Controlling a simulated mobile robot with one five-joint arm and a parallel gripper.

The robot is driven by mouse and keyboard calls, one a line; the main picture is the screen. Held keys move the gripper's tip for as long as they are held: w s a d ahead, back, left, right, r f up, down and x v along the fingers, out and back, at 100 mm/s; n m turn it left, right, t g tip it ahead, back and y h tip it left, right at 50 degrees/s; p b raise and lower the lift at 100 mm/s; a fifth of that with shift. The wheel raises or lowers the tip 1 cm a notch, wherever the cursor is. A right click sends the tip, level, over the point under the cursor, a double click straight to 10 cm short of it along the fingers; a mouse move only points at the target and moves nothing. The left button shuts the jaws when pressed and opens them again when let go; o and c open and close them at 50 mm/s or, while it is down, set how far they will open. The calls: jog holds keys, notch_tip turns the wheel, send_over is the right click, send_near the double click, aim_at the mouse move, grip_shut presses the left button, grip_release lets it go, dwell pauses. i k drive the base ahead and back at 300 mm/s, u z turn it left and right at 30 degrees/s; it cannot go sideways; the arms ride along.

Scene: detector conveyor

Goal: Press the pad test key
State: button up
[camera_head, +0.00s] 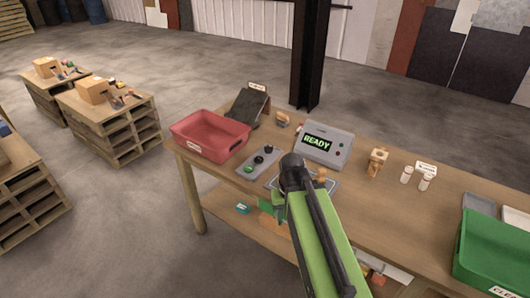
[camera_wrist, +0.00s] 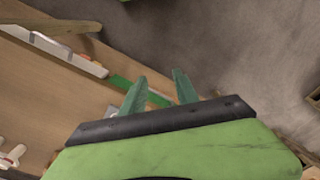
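A grey detector unit (camera_head: 325,146) with a screen reading READY in green stands on the wooden table in the head view. A small red dot and dark button show at its right side. Left of it lies a grey key panel (camera_head: 258,162) with round dark and green keys. I cannot read which key is the pad test key. A flat grey pad (camera_head: 330,187) is partly hidden behind my arm. My gripper (camera_wrist: 159,88) shows in the wrist view with two green fingers apart and nothing between them. In the head view my arm hides it.
A red bin (camera_head: 210,136) and a dark tilted stand (camera_head: 247,107) are left on the table (camera_head: 400,222). A wooden block piece (camera_head: 376,163), white vials (camera_head: 406,175) and a green bin (camera_head: 492,255) are right. Pallets with boxes stand on the floor behind left.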

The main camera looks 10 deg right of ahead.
aim_at(247, 169)
jog(key=i, duration=0.7)
jog(key=u, duration=1.3)
jog(key=k, duration=1.9)
jog(key=z, duration=0.7)
jog(key=i, duration=1)
